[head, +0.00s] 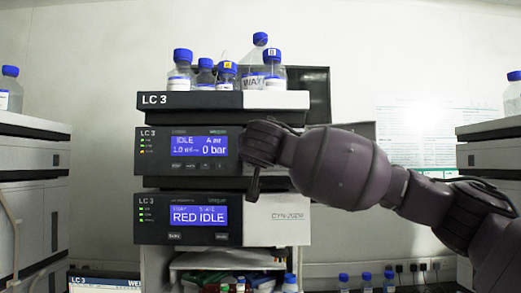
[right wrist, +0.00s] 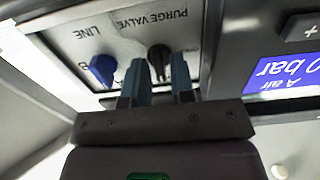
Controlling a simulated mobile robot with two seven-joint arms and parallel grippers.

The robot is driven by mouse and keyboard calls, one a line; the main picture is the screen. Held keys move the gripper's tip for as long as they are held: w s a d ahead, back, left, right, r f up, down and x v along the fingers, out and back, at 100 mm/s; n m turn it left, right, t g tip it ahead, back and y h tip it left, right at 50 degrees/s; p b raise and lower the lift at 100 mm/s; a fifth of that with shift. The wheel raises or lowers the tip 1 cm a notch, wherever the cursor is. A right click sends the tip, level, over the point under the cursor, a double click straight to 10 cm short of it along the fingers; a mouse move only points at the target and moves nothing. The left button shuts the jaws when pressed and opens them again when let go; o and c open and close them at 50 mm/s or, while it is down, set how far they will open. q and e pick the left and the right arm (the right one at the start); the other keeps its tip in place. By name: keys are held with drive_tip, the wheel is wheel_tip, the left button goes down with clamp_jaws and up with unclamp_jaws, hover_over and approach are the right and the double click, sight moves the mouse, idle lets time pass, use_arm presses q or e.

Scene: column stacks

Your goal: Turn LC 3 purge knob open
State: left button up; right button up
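The LC 3 purge knob is a black knob (right wrist: 159,57) beside the upside-down words PURGE VALVE in the right wrist view. My right gripper (right wrist: 158,65) has its two blue-grey fingers on either side of this knob, with its dark tip between them. I cannot tell if the fingers press on it. In the head view my right gripper (head: 256,150) is at the upper LC 3 module (head: 155,163), and my wrist hides the knob. My left gripper is not in view.
A blue knob (right wrist: 103,69) labelled LINE is just left of the purge knob. The upper display (head: 199,146) reads IDLE and 0 bar; the lower display (head: 199,217) reads RED IDLE. Blue-capped bottles (head: 181,70) stand on the LC 3 stack. Other stacks flank it.

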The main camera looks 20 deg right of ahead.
clamp_jaws()
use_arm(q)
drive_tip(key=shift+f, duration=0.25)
use_arm(e)
drive_tip(key=shift+f+n, duration=0.15)
drive_tip(key=shift+n, duration=0.25)
drive_tip(key=shift+b, duration=0.4)
use_arm(q)
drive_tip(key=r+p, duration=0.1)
drive_tip(key=p, duration=0.1)
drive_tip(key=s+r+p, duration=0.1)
drive_tip(key=p, duration=0.1)
use_arm(e)
drive_tip(key=n, duration=1.7)
drive_tip(key=shift+a, duration=0.2)
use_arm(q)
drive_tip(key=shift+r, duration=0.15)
